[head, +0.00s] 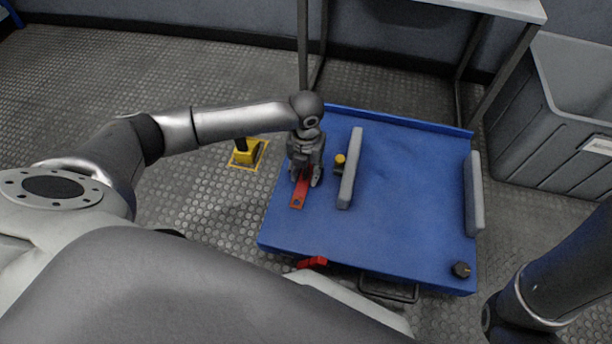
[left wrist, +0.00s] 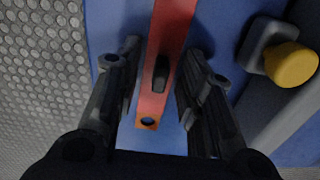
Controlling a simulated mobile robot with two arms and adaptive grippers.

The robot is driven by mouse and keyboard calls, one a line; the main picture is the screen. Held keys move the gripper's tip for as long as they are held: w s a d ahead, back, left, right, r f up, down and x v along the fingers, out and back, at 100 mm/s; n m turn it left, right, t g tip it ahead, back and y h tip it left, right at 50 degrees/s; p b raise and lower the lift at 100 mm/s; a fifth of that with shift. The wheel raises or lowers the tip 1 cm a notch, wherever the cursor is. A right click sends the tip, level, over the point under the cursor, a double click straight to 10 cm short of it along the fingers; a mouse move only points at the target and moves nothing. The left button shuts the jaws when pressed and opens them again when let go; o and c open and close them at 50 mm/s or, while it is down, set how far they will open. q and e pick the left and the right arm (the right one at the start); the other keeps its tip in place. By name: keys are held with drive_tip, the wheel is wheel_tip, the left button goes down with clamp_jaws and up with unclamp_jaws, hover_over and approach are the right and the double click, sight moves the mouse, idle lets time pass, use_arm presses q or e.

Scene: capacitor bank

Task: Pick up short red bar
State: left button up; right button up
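The short red bar (head: 298,194) lies on the left part of the blue cart top (head: 415,180), with an orange end that has a hole. In the left wrist view the bar (left wrist: 168,40) runs between my left gripper's fingers, with a dark raised piece on it. My left gripper (head: 306,180) is over the bar, fingers pointing down. In the left wrist view the left gripper (left wrist: 160,95) is open, with a gap on each side of the bar. The far end of the bar is hidden under the gripper in the head view. My right gripper is not in view.
A grey upright bar (head: 350,168) and a yellow knob (head: 340,159) stand right of the red bar. Another grey bar (head: 473,192) is at the cart's right edge. A grey bin (head: 555,120) stands at the right, and a table (head: 500,8) behind. The cart's middle is clear.

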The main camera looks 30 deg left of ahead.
use_arm(q)
clamp_jaws()
drive_tip(key=shift+r, duration=0.2)
idle(0.3)
